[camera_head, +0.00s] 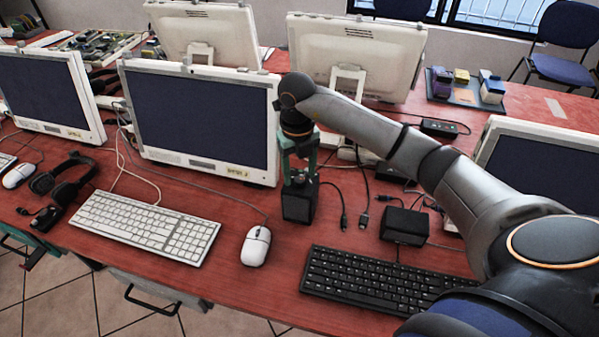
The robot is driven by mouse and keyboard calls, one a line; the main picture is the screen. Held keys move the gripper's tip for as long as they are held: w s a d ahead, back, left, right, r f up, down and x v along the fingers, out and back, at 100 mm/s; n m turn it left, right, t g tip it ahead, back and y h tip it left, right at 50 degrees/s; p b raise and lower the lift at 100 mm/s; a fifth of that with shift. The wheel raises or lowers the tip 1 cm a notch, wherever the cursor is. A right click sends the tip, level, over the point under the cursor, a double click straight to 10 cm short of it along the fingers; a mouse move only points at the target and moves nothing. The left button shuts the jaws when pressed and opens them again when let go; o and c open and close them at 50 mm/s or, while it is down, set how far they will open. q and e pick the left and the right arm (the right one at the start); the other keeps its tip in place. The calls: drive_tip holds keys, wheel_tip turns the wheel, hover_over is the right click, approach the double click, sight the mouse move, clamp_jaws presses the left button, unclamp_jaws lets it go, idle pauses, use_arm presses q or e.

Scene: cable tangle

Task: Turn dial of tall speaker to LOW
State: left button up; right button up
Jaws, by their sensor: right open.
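A dark box-shaped speaker (299,207) stands upright on the red desk, between the white mouse and the loose black cables. I take it to be the tall speaker. My right gripper (299,178) points down at the speaker's top, its teal fingers apart. The fingers overlap the upper part of the speaker in the picture, and I cannot tell whether they touch it. The dial and its LOW mark cannot be made out. A lower black box (404,226) sits to the right, by the black keyboard. My left gripper is not in view.
A monitor (200,115) stands close at the left of the gripper. A white mouse (256,246), white keyboard (148,226) and black keyboard (375,281) lie in front. Loose cables (362,200) lie right of the speaker. Bare desk shows between mouse and black keyboard.

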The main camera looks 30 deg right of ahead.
drive_tip(key=shift+f, duration=0.55)
clamp_jaws()
